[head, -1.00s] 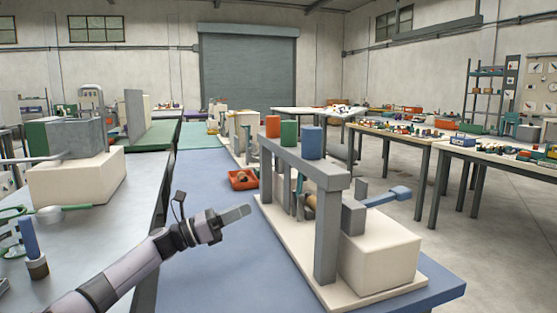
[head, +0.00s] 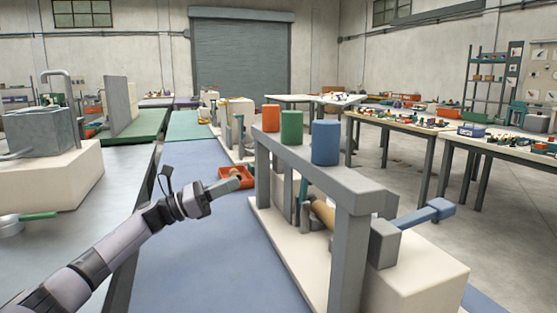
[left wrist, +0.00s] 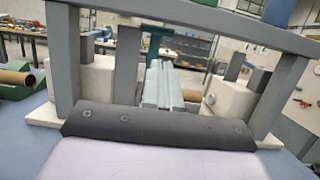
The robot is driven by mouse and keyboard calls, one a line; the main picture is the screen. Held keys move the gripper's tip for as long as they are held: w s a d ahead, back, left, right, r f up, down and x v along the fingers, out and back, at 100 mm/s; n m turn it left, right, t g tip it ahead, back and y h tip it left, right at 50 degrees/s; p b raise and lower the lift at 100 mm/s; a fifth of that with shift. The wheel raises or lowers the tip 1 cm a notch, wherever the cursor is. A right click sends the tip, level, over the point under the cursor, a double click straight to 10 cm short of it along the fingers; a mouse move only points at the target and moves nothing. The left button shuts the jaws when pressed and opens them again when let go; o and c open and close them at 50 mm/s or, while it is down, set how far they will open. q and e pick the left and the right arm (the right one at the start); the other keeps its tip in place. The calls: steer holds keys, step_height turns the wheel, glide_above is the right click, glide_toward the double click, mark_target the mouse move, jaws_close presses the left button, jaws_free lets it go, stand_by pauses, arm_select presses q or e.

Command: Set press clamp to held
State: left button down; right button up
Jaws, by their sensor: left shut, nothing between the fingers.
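The spiral winder's grey frame (head: 352,182) stands on a cream base at the right, with red, green and blue cylinders on top. A blue-ended lever (head: 425,214) sticks out at its right side. A tan tube (head: 323,213) and an upright teal bar (head: 303,188) show under the frame's beam. I cannot tell which part is the press clamp. My left gripper (head: 230,184) is shut and empty, left of the frame and apart from it. In the left wrist view its closed fingers (left wrist: 162,82) point toward a teal T-shaped part (left wrist: 155,40) between grey posts. My right gripper is not in view.
A red tray (head: 236,178) lies on the blue bench top (head: 200,250) behind my gripper. A grey bench with a cream block (head: 50,180) is at the left. Tables with small parts (head: 400,132) stand at the right.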

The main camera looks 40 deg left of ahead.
arm_select(q)
steer(key=p+x, duration=0.2)
steer(key=x, duration=1.2)
steer(key=shift+p, duration=0.4)
steer(key=shift+w+a, duration=0.1)
steer(key=shift+a, duration=0.05)
steer(key=shift+r, duration=0.1)
steer(key=p, duration=0.1)
steer(key=w+g+p, duration=0.1)
steer(key=shift+w+d+r+y+p, duration=0.25)
steer(key=shift+d+r+y+p, duration=0.05)
steer(key=shift+d+y+p, duration=0.1)
